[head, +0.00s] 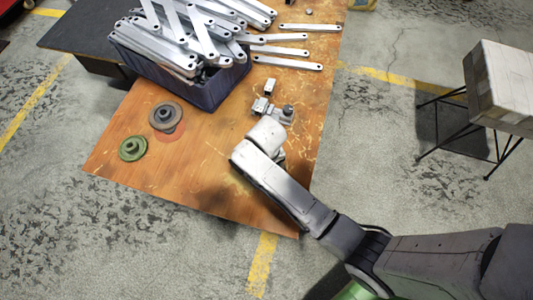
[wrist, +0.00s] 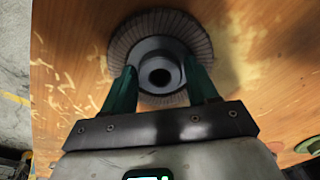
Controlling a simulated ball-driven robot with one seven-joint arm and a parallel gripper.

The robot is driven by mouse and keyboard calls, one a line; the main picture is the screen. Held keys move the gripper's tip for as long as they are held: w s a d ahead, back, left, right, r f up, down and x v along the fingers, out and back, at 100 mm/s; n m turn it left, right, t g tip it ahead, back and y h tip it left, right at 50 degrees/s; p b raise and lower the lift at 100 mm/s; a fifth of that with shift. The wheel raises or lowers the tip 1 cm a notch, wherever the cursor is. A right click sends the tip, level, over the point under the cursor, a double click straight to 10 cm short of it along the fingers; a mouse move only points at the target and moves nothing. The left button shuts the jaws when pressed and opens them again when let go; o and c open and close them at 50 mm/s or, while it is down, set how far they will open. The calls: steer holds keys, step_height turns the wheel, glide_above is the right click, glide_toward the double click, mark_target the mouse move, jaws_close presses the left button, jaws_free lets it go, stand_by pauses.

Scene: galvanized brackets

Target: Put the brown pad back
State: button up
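The brown pad (wrist: 198,38) is a round disc with a ridged brown rim and a grey hub with a dark hole. In the wrist view it lies between the green fingers of my gripper (wrist: 160,76), which press against the two sides of the hub. A flat reddish round patch (head: 171,136) shows on the table to the left, partly covered by a grey disc (head: 165,115).
A green disc (head: 131,149) lies left of the grey disc. Small metal parts (head: 284,114) stand just behind my gripper. A blue crate (head: 208,93) heaped with galvanized brackets (head: 190,35) stands at the back; loose brackets lie beside it. The table (head: 190,180) is clear in front.

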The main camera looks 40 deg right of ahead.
steer(key=shift+o, duration=1.3)
steer(key=shift+r, duration=0.1)
step_height(320, 180, up, 12)
steer(key=p, duration=0.3)
steer(key=shift+p, duration=0.3)
steer(key=s+d+r, duration=0.1)
steer(key=s+d, duration=0.3)
steer(key=s, duration=0.4)
steer(key=s+d+r+n+t, duration=0.1)
steer(key=s+d, duration=0.2)
steer(key=s, duration=0.5)
steer(key=shift+s+d+r, duration=0.15)
steer(key=shift+d+r, duration=0.15)
steer(key=shift+d, duration=0.1)
steer(key=shift+r, duration=0.1)
step_height(320, 180, up, 11)
steer(key=p, duration=1.1)
